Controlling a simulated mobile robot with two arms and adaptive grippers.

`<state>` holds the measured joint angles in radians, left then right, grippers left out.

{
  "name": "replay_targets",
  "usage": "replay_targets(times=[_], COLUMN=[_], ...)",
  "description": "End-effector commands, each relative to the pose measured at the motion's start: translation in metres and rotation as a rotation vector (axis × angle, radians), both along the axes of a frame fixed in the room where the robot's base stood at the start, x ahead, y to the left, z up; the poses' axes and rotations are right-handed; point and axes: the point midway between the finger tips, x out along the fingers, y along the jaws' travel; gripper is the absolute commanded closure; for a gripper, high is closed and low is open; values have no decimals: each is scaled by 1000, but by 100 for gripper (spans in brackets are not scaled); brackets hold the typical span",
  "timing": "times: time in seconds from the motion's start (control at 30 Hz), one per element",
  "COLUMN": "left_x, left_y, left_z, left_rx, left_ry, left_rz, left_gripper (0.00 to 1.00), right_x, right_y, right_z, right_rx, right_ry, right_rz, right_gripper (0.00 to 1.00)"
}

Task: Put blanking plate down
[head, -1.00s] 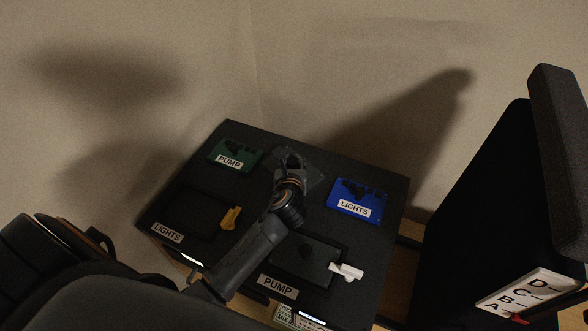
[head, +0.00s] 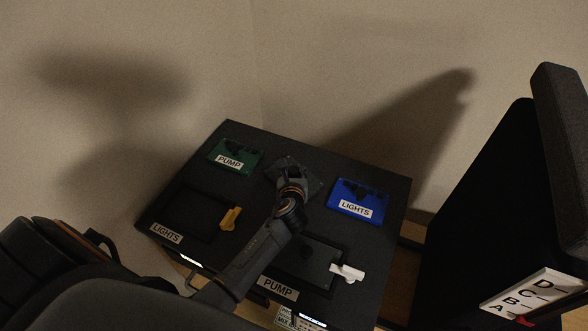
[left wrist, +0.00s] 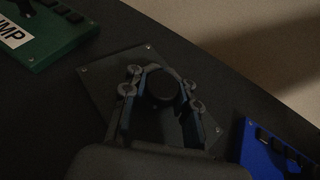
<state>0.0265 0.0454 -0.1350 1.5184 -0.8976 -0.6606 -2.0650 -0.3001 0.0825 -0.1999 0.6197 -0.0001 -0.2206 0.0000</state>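The dark square blanking plate (left wrist: 105,80) lies on the black panel top between the green and blue modules. In the head view the plate (head: 313,184) is partly hidden by my left gripper (head: 291,174). In the left wrist view its round black knob (left wrist: 162,86) shows between the fingertips of my left gripper (left wrist: 163,90). The fingers are spread, one on each side of the knob, with narrow dark gaps beside it. The plate appears flat on the panel. My right gripper is out of view.
A green PUMP module (head: 235,156) is at back left and a blue LIGHTS module (head: 358,200) at right. A LIGHTS recess (head: 187,213) has a yellow lever (head: 230,219). The PUMP bay (head: 310,262) has a white lever (head: 348,273). Walls stand close behind.

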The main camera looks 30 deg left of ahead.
Motion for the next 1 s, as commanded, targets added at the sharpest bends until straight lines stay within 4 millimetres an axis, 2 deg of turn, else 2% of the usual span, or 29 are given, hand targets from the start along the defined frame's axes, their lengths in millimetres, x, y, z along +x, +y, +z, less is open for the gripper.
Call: replay_targets(times=[0.03, 0.1, 0.13, 0.4, 0.53, 0.67, 1.0], left_x=[0, 0, 0, 0, -2, -20, -80], left_y=[0, 0, 0, 0, -1, -9, -37], left_z=[1, 1, 1, 1, 8, 15, 42], left_rx=[0, 0, 0, 0, 0, 0, -1], left_ry=[0, 0, 0, 0, -1, 0, -1], left_rz=[0, 0, 0, 0, 0, -1, -1], left_gripper=[66, 51, 50, 50, 50, 50, 50], right_x=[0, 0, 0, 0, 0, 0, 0], right_y=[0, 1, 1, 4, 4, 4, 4], right_z=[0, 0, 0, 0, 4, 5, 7], right_rx=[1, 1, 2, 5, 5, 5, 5], right_ry=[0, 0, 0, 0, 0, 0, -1], right_rz=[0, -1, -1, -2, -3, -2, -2], right_gripper=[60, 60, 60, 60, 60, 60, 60])
